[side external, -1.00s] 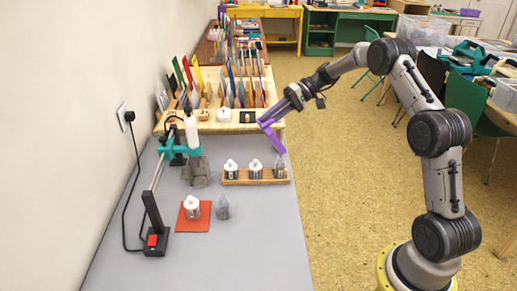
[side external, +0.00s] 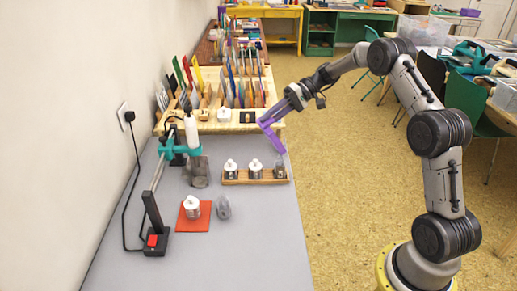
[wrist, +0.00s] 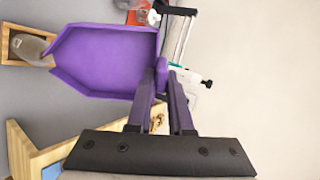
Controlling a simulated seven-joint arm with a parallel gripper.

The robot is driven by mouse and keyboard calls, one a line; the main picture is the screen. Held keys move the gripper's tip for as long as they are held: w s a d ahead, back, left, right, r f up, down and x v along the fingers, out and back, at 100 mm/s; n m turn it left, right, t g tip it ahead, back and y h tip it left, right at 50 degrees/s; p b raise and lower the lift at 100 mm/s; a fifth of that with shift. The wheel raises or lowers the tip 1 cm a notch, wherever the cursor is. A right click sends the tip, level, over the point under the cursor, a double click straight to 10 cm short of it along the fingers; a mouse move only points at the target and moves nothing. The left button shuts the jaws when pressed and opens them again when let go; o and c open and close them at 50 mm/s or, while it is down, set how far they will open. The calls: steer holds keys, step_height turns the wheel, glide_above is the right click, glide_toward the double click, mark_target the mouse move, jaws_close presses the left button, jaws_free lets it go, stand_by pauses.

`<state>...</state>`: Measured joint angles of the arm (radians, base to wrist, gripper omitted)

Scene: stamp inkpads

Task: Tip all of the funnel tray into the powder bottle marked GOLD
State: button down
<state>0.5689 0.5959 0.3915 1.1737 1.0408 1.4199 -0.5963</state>
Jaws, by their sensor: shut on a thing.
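My gripper (side external: 267,122) is shut on the purple funnel tray (side external: 275,140), which hangs steeply tilted, spout end down, over the right end of the wooden rack. In the wrist view the tray (wrist: 108,60) shows a bare purple inside, with no powder that I can make out. Its narrow end points at a clear bottle (wrist: 28,47) in the rack. That bottle (side external: 279,169) stands at the rack's right end, its mouth close to the spout; I cannot tell if they touch. Two white-capped bottles (side external: 231,168) (side external: 256,169) stand to its left. Labels are unreadable, so GOLD cannot be told.
A white-capped bottle (side external: 192,208) stands on an orange mat (side external: 190,224), with a grey clear container (side external: 223,208) beside it. A teal-clamped stand (side external: 180,150) and a grey object (side external: 199,172) are at the left. The front of the grey table (side external: 235,260) is clear.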

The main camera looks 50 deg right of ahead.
mark_target(260, 123)
stand_by(0.5)
steer(key=shift+w+a+f+g+h, duration=0.2)
steer(key=shift+w+a+f+h, duration=0.1)
steer(key=shift+a+h, duration=0.3)
steer(key=shift+w+a+f+g+h, duration=0.25)
steer(key=shift+a+f+h, duration=0.15)
steer(key=shift+a, duration=0.25)
steer(key=shift+w+a+f+g+h, duration=0.15)
steer(key=shift+w+a+f+h, duration=0.1)
steer(key=shift+a+h, duration=0.35)
steer(key=shift+a, duration=0.1)
steer(key=w+a+f+g+h, duration=0.2)
steer(key=a+h, duration=0.3)
steer(key=h, duration=0.3)
steer(key=shift+w+a+g, duration=0.2)
steer(key=shift+a+g, duration=0.15)
steer(key=shift+g, duration=0.25)
